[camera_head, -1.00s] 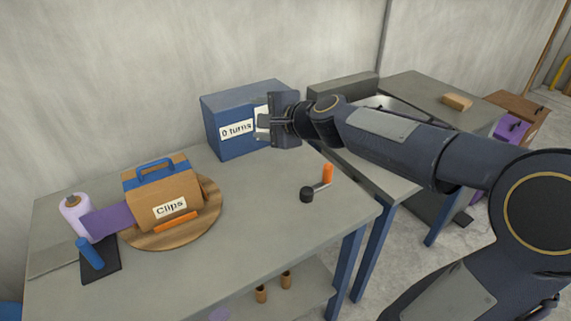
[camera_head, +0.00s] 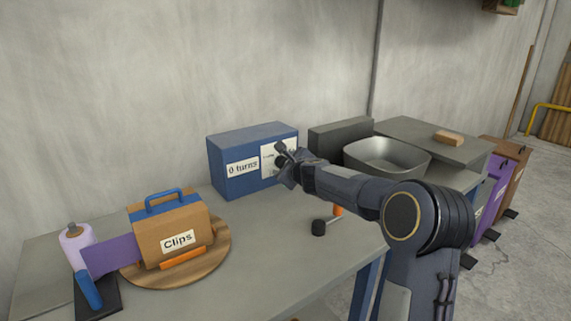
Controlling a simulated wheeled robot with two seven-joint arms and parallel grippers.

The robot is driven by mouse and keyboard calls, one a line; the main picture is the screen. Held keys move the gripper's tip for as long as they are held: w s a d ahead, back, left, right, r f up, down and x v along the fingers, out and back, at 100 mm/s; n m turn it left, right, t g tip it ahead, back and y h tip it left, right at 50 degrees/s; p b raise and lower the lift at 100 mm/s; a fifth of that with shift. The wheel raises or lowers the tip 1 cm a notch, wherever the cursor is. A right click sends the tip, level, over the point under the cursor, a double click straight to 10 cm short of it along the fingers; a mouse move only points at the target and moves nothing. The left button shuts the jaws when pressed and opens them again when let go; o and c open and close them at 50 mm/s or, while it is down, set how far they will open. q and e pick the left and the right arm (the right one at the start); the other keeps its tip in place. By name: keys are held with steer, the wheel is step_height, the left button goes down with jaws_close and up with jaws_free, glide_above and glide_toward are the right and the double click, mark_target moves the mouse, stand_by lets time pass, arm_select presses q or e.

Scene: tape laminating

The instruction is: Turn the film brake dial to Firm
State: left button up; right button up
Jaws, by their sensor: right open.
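A blue box (camera_head: 227,190) stands against the wall at the back of the table. Its front carries a "0 turns" label (camera_head: 243,168) and a white panel (camera_head: 266,163) to the right of it. My right gripper (camera_head: 282,163) is at the front of this white panel, open, and covers its right part. A dark round shape shows at the fingers; I cannot tell whether it is the dial or part of the gripper. No dial setting can be read. My left gripper is not in view.
A crank with a black base (camera_head: 318,228) and orange handle (camera_head: 338,210) stands below my right forearm. A cardboard box marked "Clips" (camera_head: 168,236) sits on a round wooden board (camera_head: 215,262) at left, beside a film roll (camera_head: 75,245). A grey basin (camera_head: 388,155) is at right.

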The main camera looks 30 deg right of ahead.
steer(key=shift+w, duration=0.2)
steer(key=shift+c, duration=0.5)
steer(key=c, duration=0.9)
steer(key=shift+f+b, duration=0.25)
steer(key=shift+b, duration=0.45)
steer(key=n+t+h+b, duration=0.1)
steer(key=n+b, duration=0.2)
steer(key=b, duration=0.1)
steer(key=f+n+h+b, duration=0.1)
steer(key=n+b, duration=0.1)
steer(key=b, duration=0.3)
steer(key=shift+a+n+t, duration=0.2)
steer(key=shift+n+t, duration=0.2)
steer(key=shift+r+n+t+h+b, duration=0.15)
steer(key=shift+n+t+h+b, duration=0.35)
steer(key=shift+n+b, duration=0.85)
steer(key=shift+m+b, duration=0.25)
steer(key=shift+b, duration=0.05)
steer(key=o, duration=1)
